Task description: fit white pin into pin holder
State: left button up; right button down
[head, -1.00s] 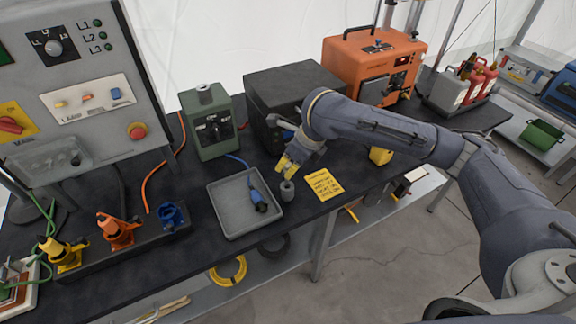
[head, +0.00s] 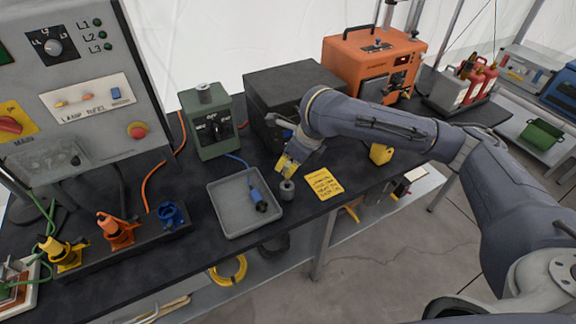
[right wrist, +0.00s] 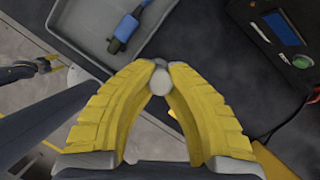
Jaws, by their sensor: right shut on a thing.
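The pin holder (head: 287,190) is a small grey upright cylinder on the dark bench, between the grey tray and the yellow note. My right gripper (head: 285,168) is just behind and above it, pointing down. In the right wrist view its yellow fingers (right wrist: 160,72) are shut at the tips on the white pin (right wrist: 160,82), whose round pale end shows between them. A bit of grey shows just beyond the tips; I cannot tell whether it is the holder. The pin's lower end is hidden, and I cannot tell whether it touches the holder.
The grey tray (head: 216,217) with a blue connector (head: 257,198) lies left of the holder. The yellow note (head: 323,183) lies to its right. A black box (head: 290,85) and a green device (head: 210,125) stand behind. The bench's front edge is close in front.

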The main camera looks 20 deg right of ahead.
aim_at(288, 183)
jog(key=shift+f, duration=2.65)
dwell(0.7)
jog(key=c, duration=1.4)
grip_release()
jog(key=shift+v, duration=6)
